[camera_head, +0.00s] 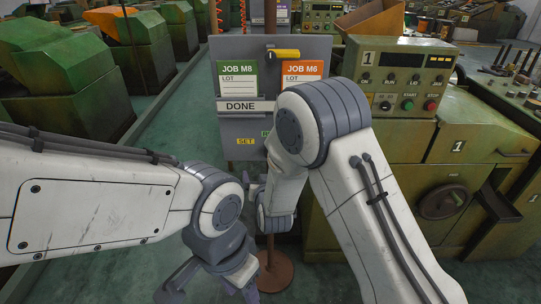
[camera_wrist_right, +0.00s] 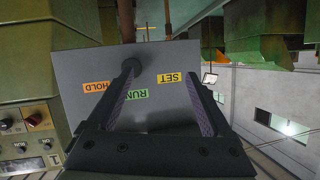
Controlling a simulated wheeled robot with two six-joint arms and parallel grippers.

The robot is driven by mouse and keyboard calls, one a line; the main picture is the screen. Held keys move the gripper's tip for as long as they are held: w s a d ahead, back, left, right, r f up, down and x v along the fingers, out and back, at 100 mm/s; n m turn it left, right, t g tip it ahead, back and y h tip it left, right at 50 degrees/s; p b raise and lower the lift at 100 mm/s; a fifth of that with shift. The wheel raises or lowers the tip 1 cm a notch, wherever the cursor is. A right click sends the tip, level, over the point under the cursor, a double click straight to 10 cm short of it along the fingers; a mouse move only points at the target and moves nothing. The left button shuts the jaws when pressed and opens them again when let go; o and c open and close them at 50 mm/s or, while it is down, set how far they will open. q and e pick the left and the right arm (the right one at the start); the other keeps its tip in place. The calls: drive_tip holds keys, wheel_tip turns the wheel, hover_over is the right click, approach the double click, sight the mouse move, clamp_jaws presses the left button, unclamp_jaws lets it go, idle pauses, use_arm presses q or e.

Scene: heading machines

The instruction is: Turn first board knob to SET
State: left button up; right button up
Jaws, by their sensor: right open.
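The grey board (camera_head: 240,114) stands on a brown post in the head view. A yellow SET label (camera_head: 245,141) and part of a green RUN label (camera_head: 265,133) show low on it; my right arm hides the rest there. In the right wrist view the board appears upside down, with HOLD (camera_wrist_right: 96,87), RUN (camera_wrist_right: 137,94) and SET (camera_wrist_right: 171,77) labels. A dark round knob (camera_wrist_right: 136,64) shows partly behind the left fingertip; I cannot tell its setting or whether they touch. My right gripper (camera_wrist_right: 161,73) is open before the board, with nothing between its fingers.
The board bears a JOB M8 card (camera_head: 237,75), a JOB M6 card (camera_head: 302,75), a DONE strip (camera_head: 247,107) and a yellow-handled part (camera_head: 284,55). A green machine (camera_head: 402,85) stands close at right. My left forearm crosses the lower left. Green floor lies left of the board.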

drive_tip(key=w+d+f+m+t+h+p, duration=0.1)
drive_tip(key=w+d+t+p, duration=0.1)
drive_tip(key=w, duration=1)
drive_tip(key=shift+w+d+f+t+h, duration=0.15)
drive_tip(key=shift+d+f+t+h, duration=0.2)
drive_tip(key=shift+d+t, duration=0.65)
drive_tip(key=shift+a, duration=0.2)
clamp_jaws()
